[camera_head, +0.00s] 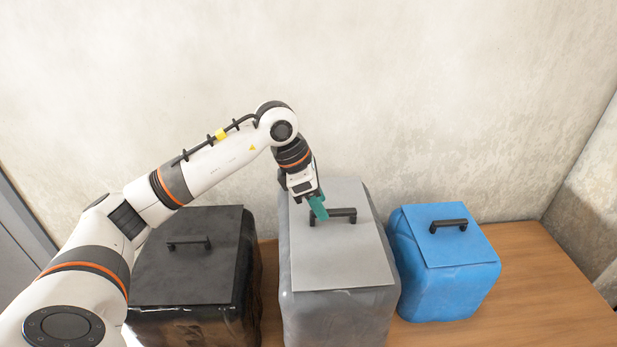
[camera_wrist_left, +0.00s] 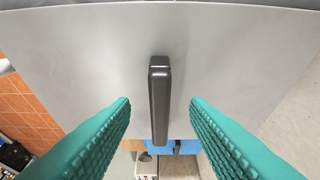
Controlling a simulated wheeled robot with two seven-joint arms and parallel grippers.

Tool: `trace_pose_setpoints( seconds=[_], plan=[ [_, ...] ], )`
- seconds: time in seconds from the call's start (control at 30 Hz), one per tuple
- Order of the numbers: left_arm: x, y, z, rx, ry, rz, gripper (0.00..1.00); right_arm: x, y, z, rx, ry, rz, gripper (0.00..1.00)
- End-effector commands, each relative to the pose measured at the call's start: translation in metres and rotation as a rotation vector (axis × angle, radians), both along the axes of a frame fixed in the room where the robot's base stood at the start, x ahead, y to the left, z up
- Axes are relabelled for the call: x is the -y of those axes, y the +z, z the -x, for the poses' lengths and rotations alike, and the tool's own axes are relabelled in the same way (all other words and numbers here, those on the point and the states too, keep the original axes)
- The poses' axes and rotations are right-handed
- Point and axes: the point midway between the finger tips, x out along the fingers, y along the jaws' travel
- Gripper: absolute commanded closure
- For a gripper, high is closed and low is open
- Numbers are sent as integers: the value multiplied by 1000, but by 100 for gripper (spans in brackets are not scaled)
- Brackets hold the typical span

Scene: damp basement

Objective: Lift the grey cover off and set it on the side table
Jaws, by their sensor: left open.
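The grey cover (camera_head: 345,258) is a flat square lid with a black bar handle (camera_head: 340,213). It lies on the grey bin (camera_head: 335,318) in the middle of the bench. My left gripper (camera_head: 318,207) is at the left end of that handle, pointing down. In the left wrist view its green fingers (camera_wrist_left: 160,108) are open, one on each side of the black handle (camera_wrist_left: 160,95), with a gap on both sides. The grey cover (camera_wrist_left: 70,50) fills much of that view. My right gripper is not in view. I see no separate side table in the head view.
A black bin with a black lid (camera_head: 185,265) stands left of the grey one, partly behind my left arm. A blue bin with a blue lid (camera_head: 445,250) stands to the right. The wooden top (camera_head: 545,290) is bare at the far right. A concrete wall (camera_head: 430,100) rises behind.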

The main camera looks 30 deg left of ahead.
Motion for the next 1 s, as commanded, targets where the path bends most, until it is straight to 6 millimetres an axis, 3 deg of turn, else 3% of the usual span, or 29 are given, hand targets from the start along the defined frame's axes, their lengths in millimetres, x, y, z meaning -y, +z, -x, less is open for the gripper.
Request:
trace_pose_setpoints(
  seconds=[0.2, 0.47, 0.5, 0.73, 1.0],
  plan=[
    [5, -15, -4, 0, -1, 0, 58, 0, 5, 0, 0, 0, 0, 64],
    [5, -17, -4, 0, -1, 0, 58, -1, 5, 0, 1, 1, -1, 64],
    [5, -17, -4, 0, -1, 0, 60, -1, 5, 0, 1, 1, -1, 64],
    [5, -16, -4, 1, 0, 1, 97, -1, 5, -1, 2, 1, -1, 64],
    [5, -11, -4, 3, 0, 0, 100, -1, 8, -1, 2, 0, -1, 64]
  ],
)
